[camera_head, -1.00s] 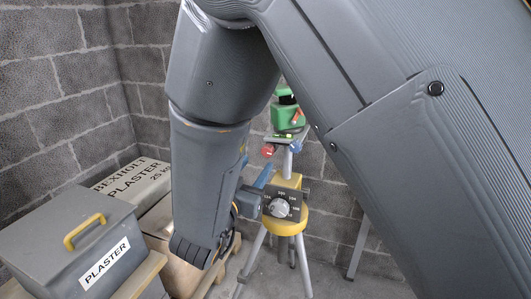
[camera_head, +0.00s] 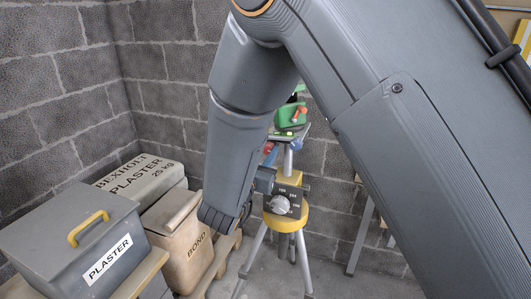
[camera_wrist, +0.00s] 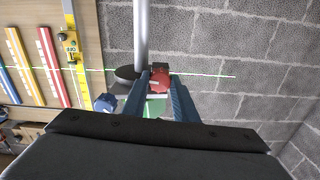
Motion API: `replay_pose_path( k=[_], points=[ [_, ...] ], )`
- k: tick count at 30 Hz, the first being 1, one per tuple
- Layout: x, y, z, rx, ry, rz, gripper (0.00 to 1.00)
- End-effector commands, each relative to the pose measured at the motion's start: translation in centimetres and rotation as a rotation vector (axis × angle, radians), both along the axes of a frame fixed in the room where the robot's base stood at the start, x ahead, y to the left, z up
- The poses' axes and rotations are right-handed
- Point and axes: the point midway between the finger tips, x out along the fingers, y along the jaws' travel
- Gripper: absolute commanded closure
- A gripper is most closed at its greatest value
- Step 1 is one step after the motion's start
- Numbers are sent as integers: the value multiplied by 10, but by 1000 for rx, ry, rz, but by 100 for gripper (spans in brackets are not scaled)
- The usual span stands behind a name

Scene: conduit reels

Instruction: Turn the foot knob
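A green levelling instrument (camera_head: 289,117) stands on a tripod with a yellow head (camera_head: 294,218). In the wrist view a red knob (camera_wrist: 160,80) lies at the tips of my gripper's blue fingers (camera_wrist: 162,95). The fingers are apart, one on each side of the knob; I see no clear grip on it. A blue knob (camera_wrist: 105,103) is left of the fingers and a black disc (camera_wrist: 127,72) is just beyond. In the head view one blue finger (camera_head: 270,157) shows beside the instrument's base; my arm hides most of the gripper.
A dial (camera_head: 279,204) with a pale knob sits on the tripod below my gripper. Plaster boxes (camera_head: 90,235) and a bonding sack (camera_head: 196,253) stand at left. A block wall is behind. Coloured bars (camera_wrist: 53,66) hang on a board in the wrist view.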

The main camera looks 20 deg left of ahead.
Motion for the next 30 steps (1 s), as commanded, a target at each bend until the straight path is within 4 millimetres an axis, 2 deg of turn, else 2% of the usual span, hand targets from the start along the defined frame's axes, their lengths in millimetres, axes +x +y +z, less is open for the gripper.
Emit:
replay_pose_path(
  k=[1,3,4,14,30],
  points=[
    [0,0,0,0,0,1,84],
    [0,0,0,0,0,1,96],
    [0,0,0,0,0,1,97],
    [-1,0,1,-65,6,2,96],
    [-1,1,2,-403,33,1,96]
  ],
)
